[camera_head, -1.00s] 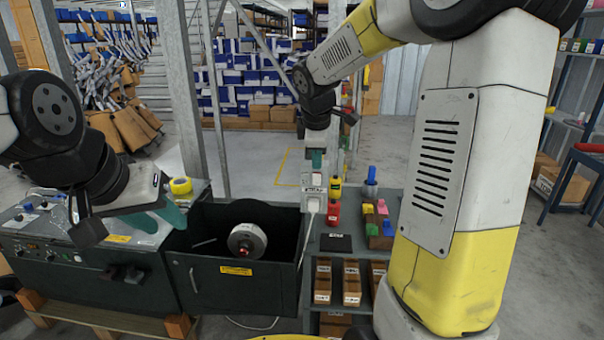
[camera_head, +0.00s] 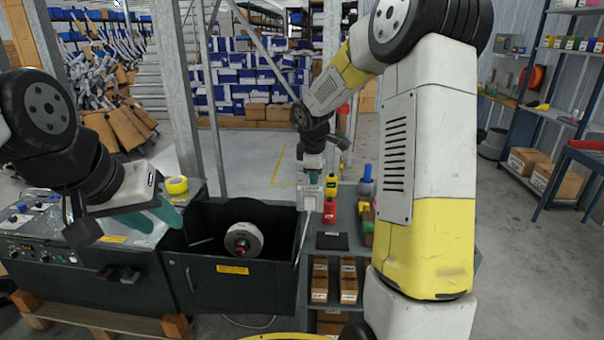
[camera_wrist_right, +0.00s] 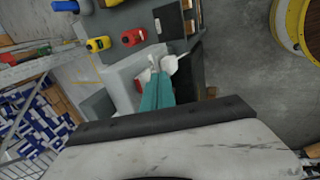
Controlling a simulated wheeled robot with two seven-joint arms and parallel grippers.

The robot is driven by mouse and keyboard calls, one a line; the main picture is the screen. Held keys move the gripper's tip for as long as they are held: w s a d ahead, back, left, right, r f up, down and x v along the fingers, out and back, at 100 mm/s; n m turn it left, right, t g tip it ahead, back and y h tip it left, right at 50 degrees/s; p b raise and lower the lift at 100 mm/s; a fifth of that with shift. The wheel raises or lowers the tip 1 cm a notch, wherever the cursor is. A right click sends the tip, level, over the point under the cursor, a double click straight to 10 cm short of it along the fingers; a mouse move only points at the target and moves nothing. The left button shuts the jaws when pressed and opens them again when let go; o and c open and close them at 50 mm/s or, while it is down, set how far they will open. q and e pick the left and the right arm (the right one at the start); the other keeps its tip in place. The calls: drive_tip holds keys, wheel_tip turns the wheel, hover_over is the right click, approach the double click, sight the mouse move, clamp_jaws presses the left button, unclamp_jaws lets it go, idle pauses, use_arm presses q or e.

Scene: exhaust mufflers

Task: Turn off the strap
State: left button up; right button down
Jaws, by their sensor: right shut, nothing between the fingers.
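A white box (camera_head: 309,203) with small fittings sits beside the dark machine bin in the head view. I take it for the strap, but its switch is not clear. My right gripper (camera_head: 312,183) points down at the box, its teal fingers shut and empty. In the right wrist view, the teal fingers (camera_wrist_right: 157,92) lie together, with white plug-like pieces (camera_wrist_right: 165,65) at their tips. Whether they touch cannot be told. My left gripper (camera_head: 155,217) hangs open and empty over the left machine.
The dark bin (camera_head: 232,283) holds a round reel (camera_head: 243,240). A red bottle (camera_head: 330,211) and yellow bottle (camera_head: 331,185) stand close to the right gripper. Boxes (camera_head: 349,280) sit on the shelf below.

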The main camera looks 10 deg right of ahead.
drive_tip(key=shift+w+d+r, duration=0.1)
drive_tip(key=shift+w+d, duration=0.05)
drive_tip(key=shift+w, duration=0.55)
drive_tip(key=shift+w+d+r, duration=0.1)
drive_tip(key=shift+w+r, duration=0.05)
drive_tip(key=shift+w, duration=0.15)
drive_tip(key=shift+r, duration=0.1)
drive_tip(key=shift+r, duration=0.7)
